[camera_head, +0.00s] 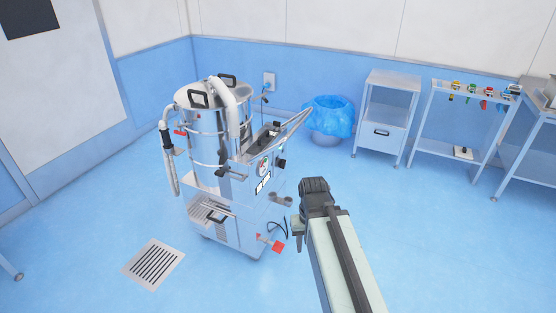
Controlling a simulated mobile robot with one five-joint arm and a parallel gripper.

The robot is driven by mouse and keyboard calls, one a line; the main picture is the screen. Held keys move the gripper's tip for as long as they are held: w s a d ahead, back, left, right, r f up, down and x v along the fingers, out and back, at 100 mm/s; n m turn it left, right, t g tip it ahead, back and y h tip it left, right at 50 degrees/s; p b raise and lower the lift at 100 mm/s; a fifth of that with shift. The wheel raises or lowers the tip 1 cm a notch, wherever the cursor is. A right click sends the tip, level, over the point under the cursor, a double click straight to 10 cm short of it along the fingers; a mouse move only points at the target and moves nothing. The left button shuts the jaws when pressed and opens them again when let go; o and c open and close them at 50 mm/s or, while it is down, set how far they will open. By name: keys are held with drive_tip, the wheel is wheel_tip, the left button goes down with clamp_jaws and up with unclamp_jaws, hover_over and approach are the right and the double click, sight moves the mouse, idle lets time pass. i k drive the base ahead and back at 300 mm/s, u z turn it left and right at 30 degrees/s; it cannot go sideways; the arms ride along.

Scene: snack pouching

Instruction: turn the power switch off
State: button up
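A steel industrial vacuum (210,133) with a hose and a push handle stands on the blue floor left of centre. Its side panel (264,168) carries a round dial and a white label, with small dark parts near them. The power switch is too small to pick out on it. A red part (278,246) sticks out low on the machine's right side. My arm reaches up from the bottom, and my gripper (299,227) is at its far end, right of the vacuum and apart from its panel. Its fingers are too small and dark to read.
A wall socket (269,80) with a plug and cord is behind the vacuum. A bin with a blue liner (330,117), a steel cabinet (386,118) and a tool rack table (462,125) stand along the back wall. A floor drain (154,264) lies front left. The floor at right is clear.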

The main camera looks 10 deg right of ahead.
sight(281, 162)
drive_tip(key=z, duration=1.9)
drive_tip(key=i, duration=1.65)
drive_tip(key=u, duration=3.5)
drive_tip(key=i, duration=1)
drive_tip(key=z, duration=0.1)
